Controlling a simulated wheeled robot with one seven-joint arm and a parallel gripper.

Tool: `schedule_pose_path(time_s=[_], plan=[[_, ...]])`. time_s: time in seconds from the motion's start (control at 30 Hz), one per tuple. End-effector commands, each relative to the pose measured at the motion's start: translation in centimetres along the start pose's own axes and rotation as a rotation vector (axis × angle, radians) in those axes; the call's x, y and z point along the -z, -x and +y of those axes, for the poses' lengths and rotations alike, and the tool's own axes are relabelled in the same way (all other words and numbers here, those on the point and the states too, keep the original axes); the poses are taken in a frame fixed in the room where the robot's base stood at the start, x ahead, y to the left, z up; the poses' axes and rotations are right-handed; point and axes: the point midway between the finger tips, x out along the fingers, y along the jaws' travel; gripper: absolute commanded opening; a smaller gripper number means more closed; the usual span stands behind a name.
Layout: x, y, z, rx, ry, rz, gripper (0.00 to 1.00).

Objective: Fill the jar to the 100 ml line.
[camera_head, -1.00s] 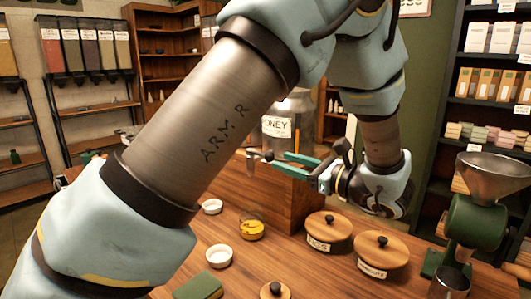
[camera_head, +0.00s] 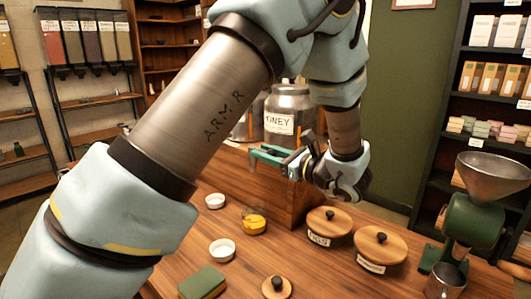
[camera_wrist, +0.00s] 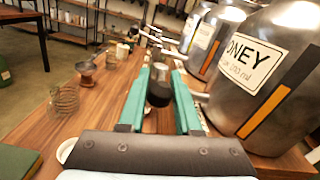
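The glass jar (camera_head: 253,223) stands on the wooden counter with amber-yellow content at its bottom. I cannot read its lines. The steel honey container (camera_head: 290,108), labelled "ONEY" in view, stands on a wooden block behind it; it fills the right of the wrist view (camera_wrist: 268,82). My gripper (camera_head: 262,153) is in front of the container, above and behind the jar. In the wrist view its green fingers (camera_wrist: 161,72) are apart, with a dark round knob (camera_wrist: 158,94) between them. I cannot tell whether they touch it. The jar is not clearly identifiable in the wrist view.
White dishes (camera_head: 221,250) flank the jar. A green grinder (camera_head: 473,220) and metal cup (camera_head: 446,282) stand at the right. More steel containers (camera_wrist: 212,38) stand beside the honey one.

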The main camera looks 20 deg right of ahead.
Motion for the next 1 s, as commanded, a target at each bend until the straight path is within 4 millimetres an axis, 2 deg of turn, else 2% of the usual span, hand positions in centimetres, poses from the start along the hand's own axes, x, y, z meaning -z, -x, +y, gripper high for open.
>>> schedule_pose_path(time_s=[0.03,0.2,0.23,1.0], plan=[[-0.01,0.01,-0.01,0.000,0.000,0.000,0.20],[-0.02,0.02,-0.01,0.000,0.000,0.000,0.01],[-0.01,0.02,-0.01,0.000,0.000,0.000,0.00],[-0.03,0.05,-0.04,0.001,0.001,0.000,0.00]])
